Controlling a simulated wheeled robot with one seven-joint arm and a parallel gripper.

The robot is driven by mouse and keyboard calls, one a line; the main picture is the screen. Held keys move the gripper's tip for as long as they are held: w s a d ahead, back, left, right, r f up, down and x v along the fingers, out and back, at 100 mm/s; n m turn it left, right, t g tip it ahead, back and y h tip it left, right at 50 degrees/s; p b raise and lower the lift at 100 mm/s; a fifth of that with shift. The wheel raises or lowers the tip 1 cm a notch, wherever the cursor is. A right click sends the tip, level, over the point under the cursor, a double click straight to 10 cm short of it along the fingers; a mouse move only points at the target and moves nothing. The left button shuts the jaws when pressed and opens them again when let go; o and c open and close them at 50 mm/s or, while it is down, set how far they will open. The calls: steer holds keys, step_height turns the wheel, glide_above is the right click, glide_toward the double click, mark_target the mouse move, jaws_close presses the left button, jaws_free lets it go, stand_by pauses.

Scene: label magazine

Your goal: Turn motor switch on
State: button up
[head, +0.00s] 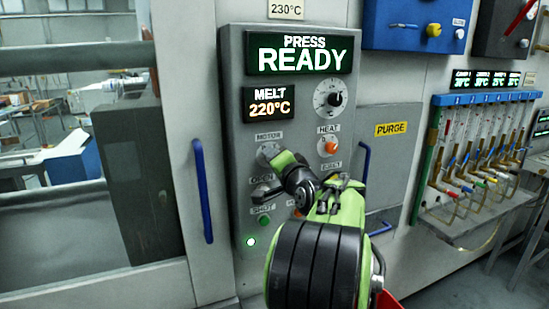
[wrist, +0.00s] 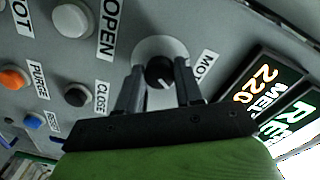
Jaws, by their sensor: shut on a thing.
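The motor switch is a black round knob with a white mark on a pale round plate; it shows in the wrist view (wrist: 160,73) beside its partly cut-off label. In the head view only its plate (head: 268,151), under the MOTOR label, shows clearly, and the knob is mostly hidden by my gripper. My gripper (wrist: 159,76) has one finger on each side of the knob and is shut on it. In the head view my gripper (head: 275,159) reaches the panel from the lower right. The knob's exact angle is hard to read.
An OPEN button (wrist: 72,20) and a CLOSE button (wrist: 76,95) sit near my fingers. Blue handles (head: 202,190) flank the panel.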

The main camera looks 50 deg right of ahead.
steer(key=shift+f, duration=0.1)
stand_by(0.3)
steer(key=o, duration=1)
steer(key=shift+o, duration=0.2)
steer(key=shift+s, duration=0.1)
steer(key=b+v, duration=0.1)
steer(key=v, duration=1.4)
steer(key=shift+s+a+b, duration=0.2)
steer(key=shift+s+b, duration=0.1)
steer(key=shift+b, duration=0.1)
